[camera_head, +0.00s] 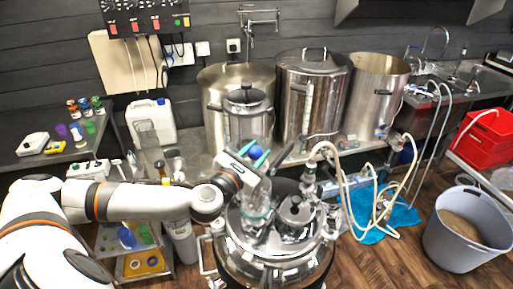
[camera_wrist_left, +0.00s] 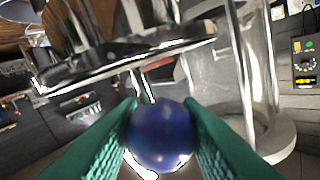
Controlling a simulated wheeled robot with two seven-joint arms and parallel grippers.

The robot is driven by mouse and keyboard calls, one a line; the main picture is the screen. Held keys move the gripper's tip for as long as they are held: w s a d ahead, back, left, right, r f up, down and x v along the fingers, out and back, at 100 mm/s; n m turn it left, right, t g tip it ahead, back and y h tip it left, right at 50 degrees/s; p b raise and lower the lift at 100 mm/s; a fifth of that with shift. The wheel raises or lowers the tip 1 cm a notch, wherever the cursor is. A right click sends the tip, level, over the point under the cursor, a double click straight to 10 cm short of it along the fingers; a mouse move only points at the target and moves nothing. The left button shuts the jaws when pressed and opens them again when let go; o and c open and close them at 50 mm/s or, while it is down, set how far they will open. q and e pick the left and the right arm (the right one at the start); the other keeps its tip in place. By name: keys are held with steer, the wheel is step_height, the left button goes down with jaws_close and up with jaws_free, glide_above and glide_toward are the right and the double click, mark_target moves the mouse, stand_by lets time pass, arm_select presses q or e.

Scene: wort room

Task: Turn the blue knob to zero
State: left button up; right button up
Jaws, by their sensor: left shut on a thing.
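The blue knob (camera_wrist_left: 160,135) is a round, glossy ball between the two green finger pads in the left wrist view. In the head view the blue knob (camera_head: 256,152) shows as a small blue spot among the green fingers, above the shiny steel vessel. My left gripper (camera_head: 254,154) reaches in from the left and is shut on the blue knob. In the left wrist view the gripper (camera_wrist_left: 165,130) has one pad on each side of the ball. Any marking or pointer on the knob cannot be seen. My right gripper is not in view.
The steel vessel (camera_head: 270,262) has a glass cylinder (camera_head: 257,205) and hose fittings on its lid. Large steel pots (camera_head: 311,95) stand behind. A white hose (camera_head: 345,190) loops at the right. A grey bucket (camera_head: 466,232) and a red crate (camera_head: 486,138) stand further right.

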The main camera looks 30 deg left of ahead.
arm_select(q)
steer(key=n+y, duration=0.2)
steer(key=y, duration=0.2)
steer(key=shift+n+g, duration=0.3)
steer(key=shift+n+g+y, duration=0.8)
steer(key=shift+n+y, duration=0.6)
steer(key=shift+y, duration=0.7)
steer(key=shift+s+f, duration=0.1)
steer(key=o, duration=0.9)
steer(key=shift+o, duration=0.2)
steer(key=shift+s, duration=0.1)
